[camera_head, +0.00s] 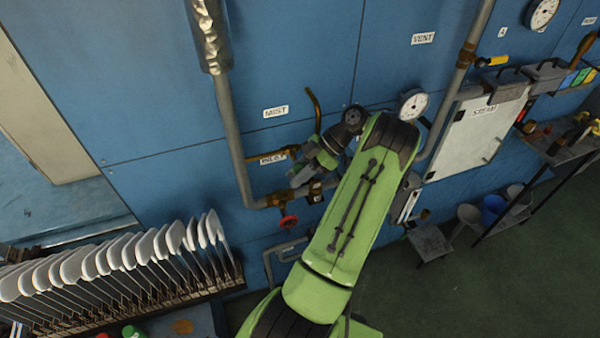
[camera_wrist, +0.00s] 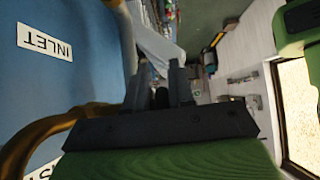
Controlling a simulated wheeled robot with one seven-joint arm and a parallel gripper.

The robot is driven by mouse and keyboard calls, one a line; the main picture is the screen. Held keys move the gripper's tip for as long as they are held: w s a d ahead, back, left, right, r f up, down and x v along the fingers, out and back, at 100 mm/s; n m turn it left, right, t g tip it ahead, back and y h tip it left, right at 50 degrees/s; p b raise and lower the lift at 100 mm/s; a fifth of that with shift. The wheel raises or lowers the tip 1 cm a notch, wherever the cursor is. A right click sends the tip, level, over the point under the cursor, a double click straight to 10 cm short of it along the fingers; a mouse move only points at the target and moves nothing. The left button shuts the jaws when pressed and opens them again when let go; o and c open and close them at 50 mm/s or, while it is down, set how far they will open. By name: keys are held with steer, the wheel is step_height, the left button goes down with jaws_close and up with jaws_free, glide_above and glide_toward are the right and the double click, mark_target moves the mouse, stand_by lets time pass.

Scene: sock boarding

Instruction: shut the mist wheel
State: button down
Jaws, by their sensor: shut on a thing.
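The MIST label (camera_head: 276,111) is on the blue wall, beside a brass pipe (camera_head: 315,103) that runs down behind my gripper. My gripper (camera_head: 301,171) is at this pipework, right of the INLET label (camera_head: 272,158). In the wrist view my gripper's fingers (camera_wrist: 162,88) are close together on a small dark thing (camera_wrist: 160,97), mostly hidden; by its place it looks to be the mist wheel. The INLET label (camera_wrist: 45,41) shows upside down at left there, above the curved brass pipe (camera_wrist: 35,130). How far the wheel is turned cannot be seen.
A red handwheel (camera_head: 288,222) sits on the pipe just below my gripper, apart from it. A thick grey pipe (camera_head: 229,125) rises at left, and a gauge (camera_head: 413,105) is at right. A rack of white sock boards (camera_head: 110,262) stands lower left.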

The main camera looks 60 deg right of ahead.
steer(key=t+y, duration=0.3)
steer(key=shift+w+a+b, duration=0.25)
steer(key=shift+b, duration=0.1)
steer(key=shift+w+a+r+t+y+b, duration=0.15)
steer(key=shift+t+y+b, duration=0.3)
steer(key=shift+t+y, duration=0.25)
steer(key=shift+w+a+t+y+b, duration=0.15)
steer(key=shift+t+y+b, duration=0.3)
steer(key=shift+t+y, duration=0.25)
steer(key=c, duration=1.1)
jaws_free()
steer(key=shift+r, duration=0.15)
steer(key=shift+o, duration=0.2)
